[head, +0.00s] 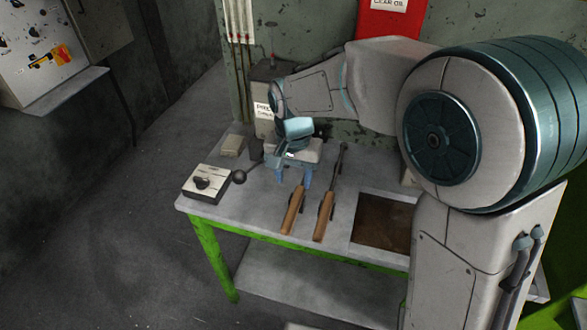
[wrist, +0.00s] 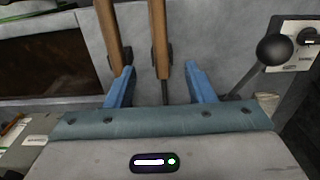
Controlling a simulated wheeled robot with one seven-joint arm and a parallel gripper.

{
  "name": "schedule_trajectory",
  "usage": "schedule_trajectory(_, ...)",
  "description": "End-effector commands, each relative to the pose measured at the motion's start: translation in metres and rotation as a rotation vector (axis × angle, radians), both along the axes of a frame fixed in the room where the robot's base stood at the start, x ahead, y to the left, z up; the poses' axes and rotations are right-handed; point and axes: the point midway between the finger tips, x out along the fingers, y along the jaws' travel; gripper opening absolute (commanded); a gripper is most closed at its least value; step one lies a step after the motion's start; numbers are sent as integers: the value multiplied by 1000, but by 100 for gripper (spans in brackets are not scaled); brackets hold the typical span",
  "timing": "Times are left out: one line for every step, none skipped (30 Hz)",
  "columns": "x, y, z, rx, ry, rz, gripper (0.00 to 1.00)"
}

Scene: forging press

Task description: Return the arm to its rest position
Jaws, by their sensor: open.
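My gripper (head: 294,178) hangs over the back half of the workbench, above the grey top, its blue fingers pointing down. In the wrist view the two blue fingers (wrist: 164,90) stand wide apart with nothing held between them. Two tools with wooden handles lie in front of the gripper on the bench: a left one (head: 293,211) and a right one (head: 324,214). In the wrist view a dark tool shaft shows between the fingers, and I cannot tell how far below them it lies. My arm reaches in from the right and hides part of the bench's right side.
The grey workbench (head: 240,205) has green legs. A control box (head: 206,184) with a dark knob stands at its left end, beside a black ball-topped lever (head: 240,175). A brown recessed tray (head: 383,224) lies at right. A red box (head: 391,18) hangs on the wall. Floor at left is clear.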

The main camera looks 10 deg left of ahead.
Motion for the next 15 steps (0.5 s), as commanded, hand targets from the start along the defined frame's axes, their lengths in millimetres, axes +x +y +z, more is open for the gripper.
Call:
schedule_trajectory(0, 0, 7, 2, -2, 0, 49)
schedule_trajectory(0, 0, 11, 2, -2, 0, 49)
schedule_trajectory(0, 0, 16, 2, -2, 0, 49)
schedule_trajectory(0, 0, 19, 2, -2, 0, 49)
schedule_trajectory(0, 0, 20, 1, -1, 0, 49)
schedule_trajectory(0, 0, 23, 0, 0, 0, 49)
schedule_trajectory(0, 0, 24, 0, 0, 0, 49)
schedule_trajectory(-1, 0, 25, 0, 0, 0, 49)
schedule_trajectory(-1, 0, 26, 0, 0, 0, 49)
schedule_trajectory(-1, 0, 26, 0, 0, 0, 49)
schedule_trajectory(-1, 0, 26, 0, 1, 0, 49)
schedule_trajectory(-1, 0, 26, 0, 0, 0, 49)
schedule_trajectory(-1, -2, 27, 1, -1, 0, 49)
schedule_trajectory(-1, -5, 28, 2, -3, -1, 49)
schedule_trajectory(-1, -11, 31, 5, -7, -1, 49)
